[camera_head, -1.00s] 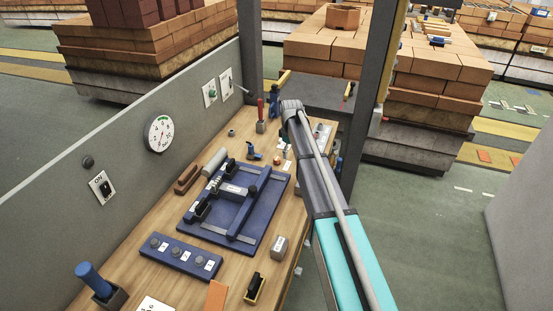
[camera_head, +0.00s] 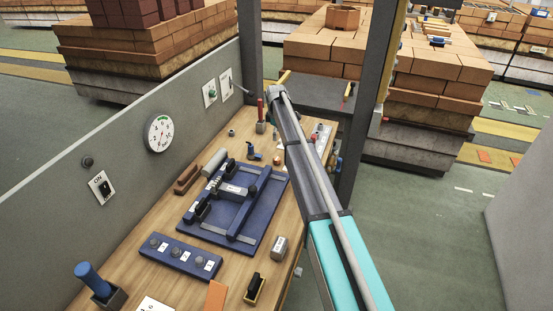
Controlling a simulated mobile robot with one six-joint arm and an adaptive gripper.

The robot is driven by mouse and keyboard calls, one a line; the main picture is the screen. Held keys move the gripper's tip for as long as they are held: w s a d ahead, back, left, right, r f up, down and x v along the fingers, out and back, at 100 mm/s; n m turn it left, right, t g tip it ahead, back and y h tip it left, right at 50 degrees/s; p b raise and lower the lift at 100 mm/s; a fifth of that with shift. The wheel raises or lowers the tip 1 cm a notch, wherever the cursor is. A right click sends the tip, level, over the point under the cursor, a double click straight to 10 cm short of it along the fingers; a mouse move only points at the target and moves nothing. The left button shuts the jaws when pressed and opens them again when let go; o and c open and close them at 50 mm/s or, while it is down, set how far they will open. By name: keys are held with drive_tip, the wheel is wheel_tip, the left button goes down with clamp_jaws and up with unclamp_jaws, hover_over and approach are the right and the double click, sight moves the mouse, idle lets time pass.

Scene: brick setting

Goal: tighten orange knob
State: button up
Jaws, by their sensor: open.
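I cannot make out an orange knob for certain. A small pale and orange item (camera_head: 277,159) lies on the far part of the wooden bench (camera_head: 150,268), too small to identify. My grey and teal arm crosses the right side of the bench and hides part of its far right end. My gripper cannot be seen; the arm's visible far end is a grey rounded joint over the back of the bench.
A blue fixture (camera_head: 257,226) fills the bench's middle. A blue strip (camera_head: 181,256) with several grey knobs lies nearer. A gauge (camera_head: 159,133) and an ON switch (camera_head: 102,188) are on the grey panel (camera_head: 60,205). A blue-handled tool (camera_head: 90,277) stands front left. Brick stacks stand behind.

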sight(276, 159)
drive_tip(key=shift+f+b, duration=6.75)
drive_tip(key=shift+f, duration=0.1)
drive_tip(key=c, duration=1.1)
drive_tip(key=shift+c, duration=0.2)
